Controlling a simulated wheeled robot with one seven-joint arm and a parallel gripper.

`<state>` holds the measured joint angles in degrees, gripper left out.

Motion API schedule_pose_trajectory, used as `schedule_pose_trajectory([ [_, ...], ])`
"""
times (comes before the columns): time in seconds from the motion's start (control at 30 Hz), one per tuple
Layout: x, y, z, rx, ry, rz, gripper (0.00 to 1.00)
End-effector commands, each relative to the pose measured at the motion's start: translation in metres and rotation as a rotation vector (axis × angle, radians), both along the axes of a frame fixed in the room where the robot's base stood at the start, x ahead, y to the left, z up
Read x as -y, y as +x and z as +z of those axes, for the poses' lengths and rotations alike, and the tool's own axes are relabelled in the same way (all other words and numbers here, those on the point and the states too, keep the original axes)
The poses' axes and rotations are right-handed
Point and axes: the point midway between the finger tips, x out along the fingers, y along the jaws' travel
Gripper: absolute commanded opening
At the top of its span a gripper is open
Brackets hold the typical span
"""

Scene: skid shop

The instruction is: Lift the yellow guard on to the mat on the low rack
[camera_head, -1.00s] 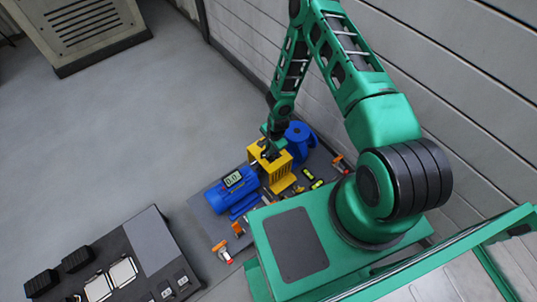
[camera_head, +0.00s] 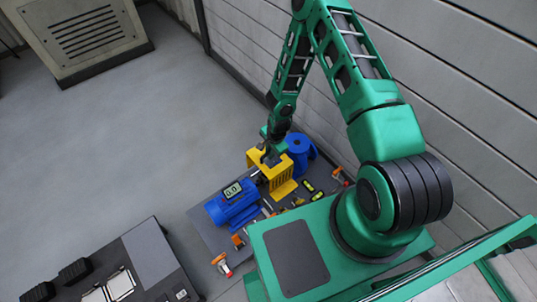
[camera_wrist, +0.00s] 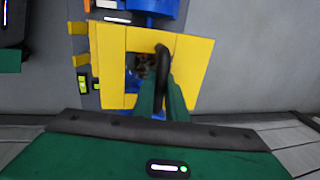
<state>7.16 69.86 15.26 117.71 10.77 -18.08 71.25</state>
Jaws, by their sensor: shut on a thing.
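The yellow guard (camera_head: 280,179) is a slotted box-like cover with a handle on top. My gripper (camera_head: 268,157) is shut on it from above. In the wrist view the guard (camera_wrist: 190,62) fills the middle, and my gripper (camera_wrist: 165,95) closes on its dark curved handle. The guard appears to be raised over the grey skid, between a blue motor (camera_head: 233,203) and a blue pump (camera_head: 299,150). The low rack, perhaps the dark unit (camera_head: 140,262) at lower left, is partly cut off. A lighter grey mat (camera_head: 153,246) lies on its top.
Orange-handled clamps or valves (camera_head: 222,263) and small yellow-green levels (camera_head: 317,196) lie around the skid plate (camera_head: 213,236). A panelled wall (camera_head: 470,110) stands close on the right. Open floor (camera_head: 120,150) lies to the left. A vented cabinet (camera_head: 85,30) stands at the back.

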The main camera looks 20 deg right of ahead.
Motion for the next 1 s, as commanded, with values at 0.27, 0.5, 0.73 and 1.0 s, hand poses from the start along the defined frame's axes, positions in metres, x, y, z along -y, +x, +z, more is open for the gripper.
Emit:
schedule_pose_trajectory([
  [0.27, 0.0, 0.001, 0.007, 0.002, 0.001, 0.0, 0.0],
  [0.5, 0.0, 0.001, 0.022, 0.002, 0.001, 0.0, 0.0],
  [0.73, 0.0, 0.0, 0.025, 0.001, 0.0, 0.0, 0.0],
  [1.0, 0.0, 0.001, 0.028, 0.002, 0.001, 0.0, 0.0],
])
